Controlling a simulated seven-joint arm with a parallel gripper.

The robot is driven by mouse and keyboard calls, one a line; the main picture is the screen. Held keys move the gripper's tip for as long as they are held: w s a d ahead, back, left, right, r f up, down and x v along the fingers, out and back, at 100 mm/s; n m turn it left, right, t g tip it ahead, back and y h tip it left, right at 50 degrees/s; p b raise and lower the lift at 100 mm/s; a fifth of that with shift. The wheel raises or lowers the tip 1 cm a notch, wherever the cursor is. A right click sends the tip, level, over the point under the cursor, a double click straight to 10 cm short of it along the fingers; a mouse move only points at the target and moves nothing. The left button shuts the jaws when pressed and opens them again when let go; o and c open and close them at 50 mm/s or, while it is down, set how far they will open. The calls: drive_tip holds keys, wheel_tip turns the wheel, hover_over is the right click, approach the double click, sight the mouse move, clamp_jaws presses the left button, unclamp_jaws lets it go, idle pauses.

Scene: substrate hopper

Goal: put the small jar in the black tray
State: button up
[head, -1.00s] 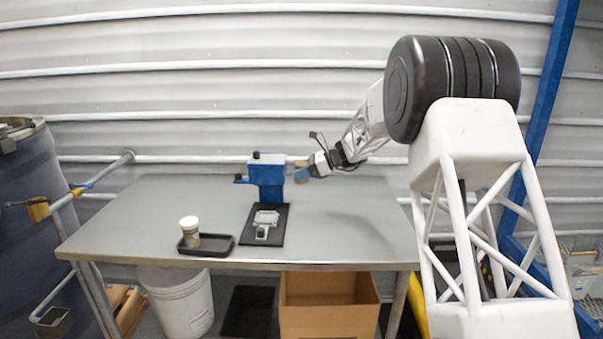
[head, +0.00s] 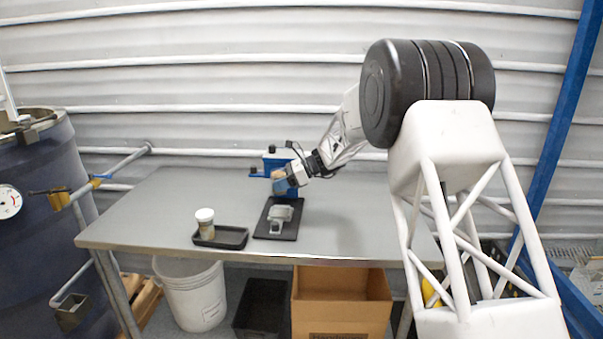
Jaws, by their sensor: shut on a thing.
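A small jar (head: 205,223) with a white lid and brownish contents stands upright at the left end of the black tray (head: 232,240), seemingly inside its rim. The tray lies near the table's front edge. My gripper (head: 284,182) is up and to the right of the jar, well apart from it, in front of the blue device. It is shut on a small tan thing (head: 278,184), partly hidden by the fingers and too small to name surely.
The blue device (head: 276,160) stands at the back on a black base plate (head: 264,228) bearing a grey metal part (head: 280,217). The table (head: 180,205) is clear on its left and right. Below are a white bucket (head: 190,295) and a cardboard box (head: 342,300).

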drive_tip(key=s+a+f+n+g, duration=0.1)
drive_tip(key=s+a+f+g, duration=0.1)
drive_tip(key=s+a, duration=0.3)
drive_tip(key=s+a+f+n+g+h, duration=0.1)
drive_tip(key=s+a, duration=0.3)
drive_tip(key=a, duration=0.6)
drive_tip(key=shift+s+f+n+g+h, duration=0.3)
drive_tip(key=shift+s+f+n+g, duration=0.1)
drive_tip(key=shift+f+n, duration=0.4)
drive_tip(key=shift+f, duration=0.25)
drive_tip(key=shift+f, duration=3.65)
drive_tip(key=shift+f, duration=0.2)
drive_tip(key=o, duration=1.2)
drive_tip(key=shift+r, duration=0.2)
